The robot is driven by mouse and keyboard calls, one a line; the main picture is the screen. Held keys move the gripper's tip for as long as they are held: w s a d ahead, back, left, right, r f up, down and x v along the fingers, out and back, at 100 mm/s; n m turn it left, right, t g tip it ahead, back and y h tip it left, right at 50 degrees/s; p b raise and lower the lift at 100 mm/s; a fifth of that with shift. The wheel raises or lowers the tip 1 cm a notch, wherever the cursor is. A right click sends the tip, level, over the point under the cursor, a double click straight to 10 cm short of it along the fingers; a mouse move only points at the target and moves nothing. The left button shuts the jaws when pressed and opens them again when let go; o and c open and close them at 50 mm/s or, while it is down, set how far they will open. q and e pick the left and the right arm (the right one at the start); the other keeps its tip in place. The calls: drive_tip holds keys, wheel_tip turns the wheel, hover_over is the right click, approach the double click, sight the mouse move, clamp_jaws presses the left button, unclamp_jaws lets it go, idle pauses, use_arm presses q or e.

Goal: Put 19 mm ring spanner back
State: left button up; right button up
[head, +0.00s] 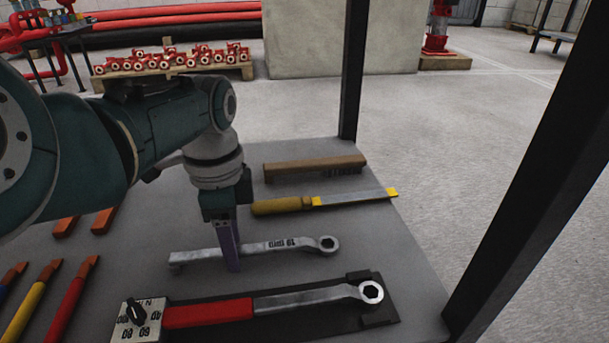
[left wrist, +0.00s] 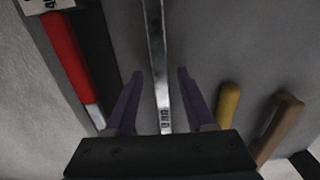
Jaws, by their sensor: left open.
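The 19 mm ring spanner (head: 290,246) lies flat on the grey bench top (head: 375,222), its ring end to the right and its size marking facing up. My left gripper (head: 230,258) points down over the spanner's shank. In the left wrist view the spanner (left wrist: 157,60) runs between the two purple fingers of my left gripper (left wrist: 160,80), with a gap on each side. The gripper is open and holds nothing. In the head view the near finger hides part of the shank. My right gripper is not in view.
A yellow-handled file (head: 290,205) and a wooden-backed brush (head: 315,168) lie beyond. A dark post (head: 353,70) stands at the far edge.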

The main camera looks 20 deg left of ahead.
use_arm(q)
wheel_tip(320, 180, up, 9)
drive_tip(key=p, duration=0.7)
drive_tip(key=s+a+f+n+t+y, duration=0.1)
drive_tip(key=s+a+n, duration=0.1)
drive_tip(key=s+n, duration=0.15)
drive_tip(key=s+a+n+t+y, duration=0.1)
drive_tip(key=s+a+n, duration=0.1)
drive_tip(key=s, duration=0.3)
drive_tip(key=s+d+r+n+h, duration=0.1)
drive_tip(key=s+d+r+n, duration=0.1)
drive_tip(key=s, duration=0.4)
drive_tip(key=s+d+r+n+t+h, duration=0.1)
drive_tip(key=s+d+r+n, duration=0.1)
drive_tip(key=s+d+r, duration=0.3)
drive_tip(key=shift+s+d+r+t, duration=0.2)
drive_tip(key=shift+s+d+t, duration=0.1)
drive_tip(key=shift+s+d, duration=0.75)
